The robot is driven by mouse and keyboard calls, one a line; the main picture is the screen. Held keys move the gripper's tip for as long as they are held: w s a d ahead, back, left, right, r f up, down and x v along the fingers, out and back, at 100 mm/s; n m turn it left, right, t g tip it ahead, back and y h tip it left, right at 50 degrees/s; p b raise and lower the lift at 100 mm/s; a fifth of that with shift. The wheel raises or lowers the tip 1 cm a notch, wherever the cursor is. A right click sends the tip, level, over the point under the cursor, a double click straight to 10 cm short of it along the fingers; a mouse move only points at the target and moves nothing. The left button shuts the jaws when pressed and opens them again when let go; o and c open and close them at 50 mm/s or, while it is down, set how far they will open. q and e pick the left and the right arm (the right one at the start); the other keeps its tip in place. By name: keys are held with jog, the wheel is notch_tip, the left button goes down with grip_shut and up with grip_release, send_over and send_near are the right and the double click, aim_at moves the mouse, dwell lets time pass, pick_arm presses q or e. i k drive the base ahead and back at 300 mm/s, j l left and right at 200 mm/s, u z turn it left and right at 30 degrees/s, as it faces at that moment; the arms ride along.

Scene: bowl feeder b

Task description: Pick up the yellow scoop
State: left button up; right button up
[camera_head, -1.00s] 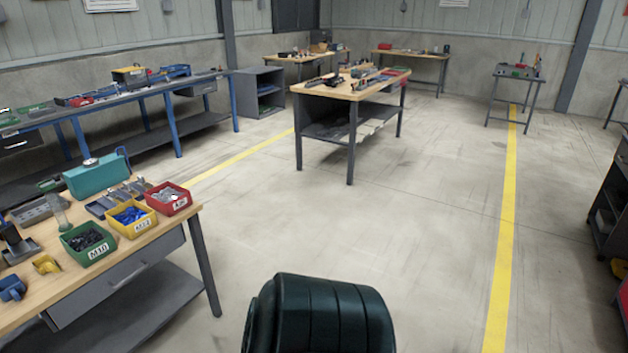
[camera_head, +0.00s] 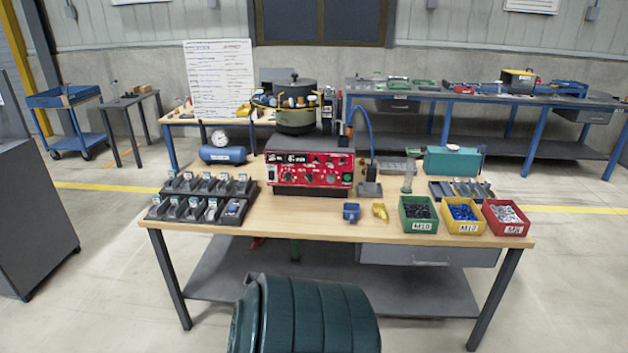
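The yellow scoop (camera_head: 380,211) lies on the wooden workbench (camera_head: 300,217), near its front edge and right of the middle. It is small in this view. A blue scoop-like piece (camera_head: 351,212) lies just left of it, apart from it. The green bin (camera_head: 417,228) stands just to its right. Neither of my grippers shows in the head view, so I cannot see whether they are open or shut.
A yellow bin (camera_head: 462,228) and a red bin (camera_head: 507,231) stand right of the green one. A red control box (camera_head: 308,172) with a bowl feeder (camera_head: 296,122) stands behind. A black rack (camera_head: 203,211) is at left.

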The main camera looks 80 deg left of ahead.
aim_at(379, 210)
jog(key=u, duration=2.1)
jog(key=i+u, duration=0.2)
jog(key=k+j, duration=0.05)
